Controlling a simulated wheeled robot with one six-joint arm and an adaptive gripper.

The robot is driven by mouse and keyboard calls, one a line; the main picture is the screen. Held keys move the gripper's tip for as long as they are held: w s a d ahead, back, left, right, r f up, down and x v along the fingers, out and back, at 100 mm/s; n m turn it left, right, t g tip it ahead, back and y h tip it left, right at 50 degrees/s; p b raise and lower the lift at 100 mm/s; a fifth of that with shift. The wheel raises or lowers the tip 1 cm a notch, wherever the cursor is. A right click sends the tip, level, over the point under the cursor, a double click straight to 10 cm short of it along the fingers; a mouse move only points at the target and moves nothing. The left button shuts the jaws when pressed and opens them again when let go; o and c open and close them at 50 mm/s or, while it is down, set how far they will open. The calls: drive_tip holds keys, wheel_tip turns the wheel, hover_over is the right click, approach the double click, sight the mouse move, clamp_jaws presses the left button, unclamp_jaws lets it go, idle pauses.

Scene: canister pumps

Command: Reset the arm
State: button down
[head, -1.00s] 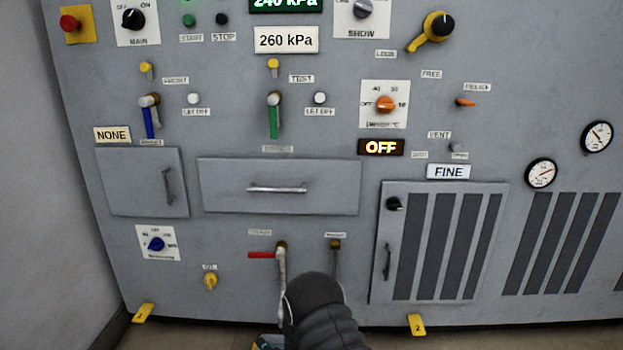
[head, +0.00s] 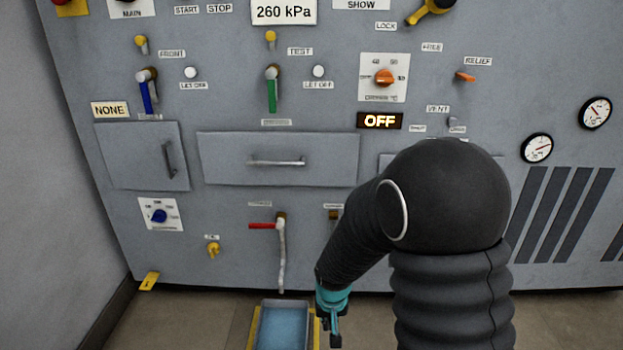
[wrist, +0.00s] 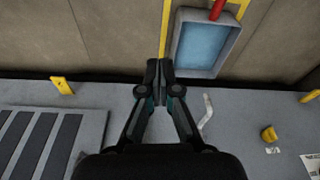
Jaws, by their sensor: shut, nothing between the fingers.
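My gripper (head: 334,338) shows at the bottom of the head view, low in front of the panel and just right of a grey tray (head: 262,326) of blue liquid on the floor. In the wrist view my gripper (wrist: 160,65) has its fingertips together with nothing between them. The tray (wrist: 177,40) lies beyond and to the right of the fingertips there.
A red-handled tap (head: 264,226) with a pale spout (head: 282,262) is above the tray. A drawer (head: 277,175) and a small door (head: 142,157) are shut. The display (head: 380,121) reads OFF. Floor at the left is clear.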

drive_tip(key=s+d+r+t+p, duration=0.1)
drive_tip(key=s+d+r, duration=0.3)
drive_tip(key=r, duration=0.7)
drive_tip(key=s+d+r+t+p, duration=0.1)
drive_tip(key=s+d+r+p, duration=0.2)
drive_tip(key=s+r, duration=0.6)
drive_tip(key=s+d+r+m+t+p, duration=0.1)
drive_tip(key=s+d+r, duration=0.3)
drive_tip(key=r, duration=0.9)
drive_tip(key=s+p, duration=0.1)
drive_tip(key=s, duration=0.2)
drive_tip(key=shift+s+d+r+t+p, duration=0.2)
drive_tip(key=shift+d+t+p, duration=0.1)
drive_tip(key=shift+p, duration=0.1)
